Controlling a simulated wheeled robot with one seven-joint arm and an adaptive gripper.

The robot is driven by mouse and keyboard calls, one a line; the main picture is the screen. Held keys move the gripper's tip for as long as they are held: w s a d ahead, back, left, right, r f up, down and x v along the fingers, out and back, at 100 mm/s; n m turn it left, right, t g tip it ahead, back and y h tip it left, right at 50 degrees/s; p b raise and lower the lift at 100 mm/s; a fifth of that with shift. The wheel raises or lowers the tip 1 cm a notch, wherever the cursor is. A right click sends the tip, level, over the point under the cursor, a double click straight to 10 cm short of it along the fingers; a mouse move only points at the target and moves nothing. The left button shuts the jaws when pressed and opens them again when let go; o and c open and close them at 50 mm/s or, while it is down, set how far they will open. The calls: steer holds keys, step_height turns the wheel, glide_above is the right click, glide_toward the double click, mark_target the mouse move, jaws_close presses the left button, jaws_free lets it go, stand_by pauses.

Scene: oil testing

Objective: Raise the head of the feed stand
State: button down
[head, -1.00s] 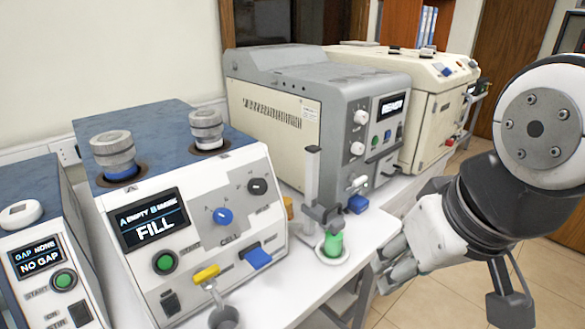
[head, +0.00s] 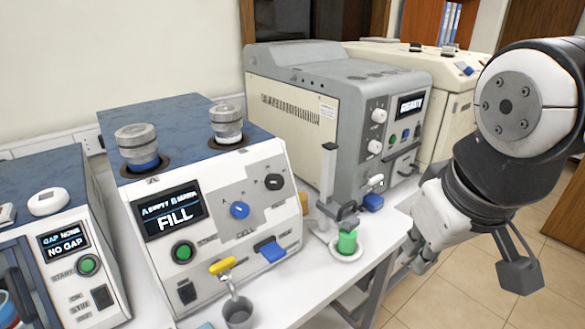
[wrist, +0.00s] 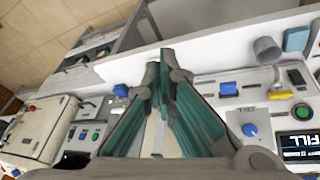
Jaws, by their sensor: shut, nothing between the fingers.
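The feed stand (head: 327,190) is on the white bench in the head view. It has a tall pale upright column with a dark cap and a grey head (head: 341,212) low on it, just above a green cup (head: 347,242) on a round white base. My gripper (head: 408,248) is to the right of the stand, apart from it, near the bench's front edge; its fingertips are partly hard to make out there. In the wrist view my gripper (wrist: 165,58) has its fingers together with nothing between them. I cannot make out the stand in the wrist view.
The FILL machine (head: 215,190) with a yellow tap and a grey beaker (head: 237,312) stands left of the stand. A grey READY machine (head: 345,110) stands behind it. A small amber jar (head: 304,202) is close by. Open floor (head: 480,275) lies right of the bench.

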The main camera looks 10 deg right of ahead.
steer(key=w+a+f+n+g+h+p, duration=0.1)
steer(key=w+f+n+h+p, duration=0.1)
steer(key=w+n, duration=0.45)
steer(key=w+a+f+n+h+p, duration=0.1)
steer(key=w+a+n+h+p, duration=0.1)
steer(key=w+n, duration=0.4)
steer(key=w+a+f+n+t+h+p, duration=0.1)
steer(key=w+a+f+n+p, duration=0.2)
steer(key=w+a+f+n, duration=0.65)
steer(key=x, duration=0.4)
steer(key=s+x, duration=0.1)
steer(key=x, duration=0.3)
steer(key=p+x, duration=0.1)
steer(key=x, duration=0.2)
steer(key=shift+s+d+f, duration=0.3)
steer(key=shift+d+f, duration=0.2)
steer(key=shift+f, duration=0.05)
step_height(320, 180, up, 3)
steer(key=shift+d+f+p, duration=0.1)
steer(key=shift+d+p, duration=0.1)
steer(key=shift+p, duration=0.4)
steer(key=shift+w+d+r, duration=0.15)
steer(key=shift+w+r, duration=0.05)
steer(key=shift+r, duration=0.45)
step_height(320, 180, up, 12)
steer(key=p, duration=0.1)
steer(key=shift+r, duration=0.15)
steer(key=shift+w+d+h, duration=0.1)
steer(key=shift+h, duration=0.2)
